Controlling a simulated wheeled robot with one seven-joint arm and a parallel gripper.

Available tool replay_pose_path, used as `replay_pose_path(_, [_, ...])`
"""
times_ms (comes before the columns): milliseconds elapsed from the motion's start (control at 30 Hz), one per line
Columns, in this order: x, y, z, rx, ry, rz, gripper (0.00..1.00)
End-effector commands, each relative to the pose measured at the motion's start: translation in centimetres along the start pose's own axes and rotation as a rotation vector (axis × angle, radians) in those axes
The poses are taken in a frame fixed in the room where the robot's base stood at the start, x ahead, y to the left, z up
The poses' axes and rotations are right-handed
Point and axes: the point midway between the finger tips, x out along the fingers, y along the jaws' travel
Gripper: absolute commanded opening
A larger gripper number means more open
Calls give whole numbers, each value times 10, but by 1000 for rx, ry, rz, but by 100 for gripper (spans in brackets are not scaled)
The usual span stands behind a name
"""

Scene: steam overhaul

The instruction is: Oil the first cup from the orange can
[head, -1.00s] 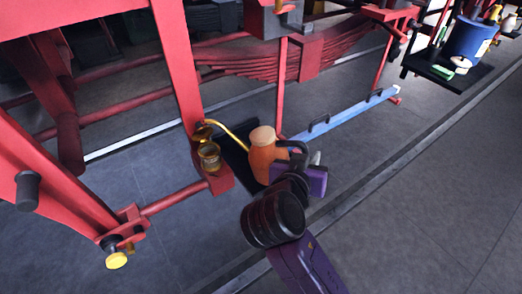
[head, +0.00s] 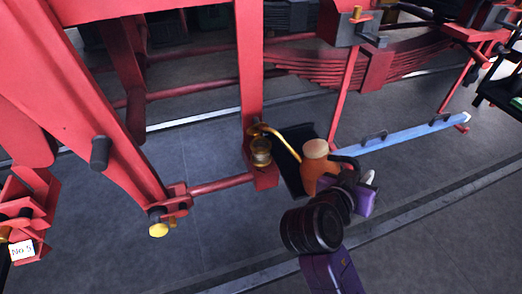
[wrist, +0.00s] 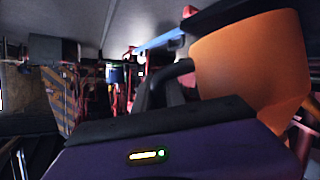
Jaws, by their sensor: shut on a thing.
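The orange can (head: 313,172) has a pale brown top and a long curved brass spout (head: 288,137). My gripper (head: 346,181) is shut on the can's dark handle and holds it on the can's right side. The spout reaches left, its tip over or beside a brass cup (head: 261,153) on a red bracket. I cannot tell whether tip and cup touch, or whether oil flows. In the wrist view the can's orange body (wrist: 250,60) and dark handle (wrist: 168,85) fill the right and middle; spout and cup are hidden there.
A red frame post (head: 250,70) stands behind the cup. A blue bar (head: 410,135) lies at the right. A "No 5" sign (head: 21,250) is at lower left. Grey floor is open in front.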

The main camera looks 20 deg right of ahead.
Motion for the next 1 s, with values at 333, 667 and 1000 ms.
replay_pose_path(333, [-2, 2, -5, -29, 2, 13, 0])
replay_pose_path(667, [-2, 2, -4, -43, 3, 19, 0])
replay_pose_path(1000, [-3, 3, -7, -75, 2, 31, 0])
